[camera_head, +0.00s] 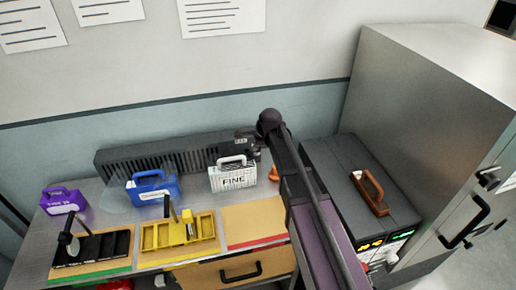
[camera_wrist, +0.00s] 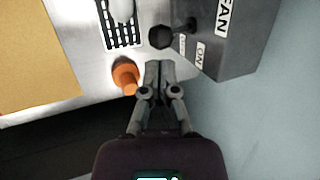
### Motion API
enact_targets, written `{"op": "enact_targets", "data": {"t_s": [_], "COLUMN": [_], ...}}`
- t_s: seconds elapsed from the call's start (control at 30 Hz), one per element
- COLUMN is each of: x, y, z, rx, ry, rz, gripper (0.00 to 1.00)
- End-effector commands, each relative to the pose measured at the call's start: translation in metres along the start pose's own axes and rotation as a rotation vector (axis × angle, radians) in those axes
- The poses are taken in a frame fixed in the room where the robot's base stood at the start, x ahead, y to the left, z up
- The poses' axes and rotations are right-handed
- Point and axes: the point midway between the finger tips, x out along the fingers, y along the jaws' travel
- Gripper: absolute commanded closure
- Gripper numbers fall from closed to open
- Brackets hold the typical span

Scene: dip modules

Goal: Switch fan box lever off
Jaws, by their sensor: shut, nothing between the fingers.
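The fan box (camera_wrist: 235,55) is a dark grey box with white FAN and ON labels at the upper right of the wrist view. Its lever (camera_wrist: 161,37) ends in a round black knob, reaching left from the box face. A second small label beside the lever is too blurred to read. My gripper (camera_wrist: 160,66) is shut and empty, its fingertips just below the knob in the picture. I cannot tell whether they touch it. In the head view my arm hides most of the area around the fan box.
An orange object (camera_wrist: 125,76) stands close left of my fingers. The white FINE module (camera_head: 232,175) is nearby on the bench. Blue (camera_head: 153,188) and purple (camera_head: 63,201) modules stand further left. A grey cabinet (camera_head: 425,120) and a dark machine (camera_head: 335,170) stand right.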

Motion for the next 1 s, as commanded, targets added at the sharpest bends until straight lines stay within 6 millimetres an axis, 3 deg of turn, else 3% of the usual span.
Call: {"op": "enact_targets", "data": {"t_s": [0.1,0.4,1.0], "x": [0.014,0.033,0.037], "y": [0.001,0.001,0.001], "z": [-0.001,-0.001,-0.001], "rx": [0.0,0.001,0.002], "ry": [0.0,0.0,0.0], "rz": [0.0,0.0,0.0], "gripper": [1.0,1.0,1.0]}}
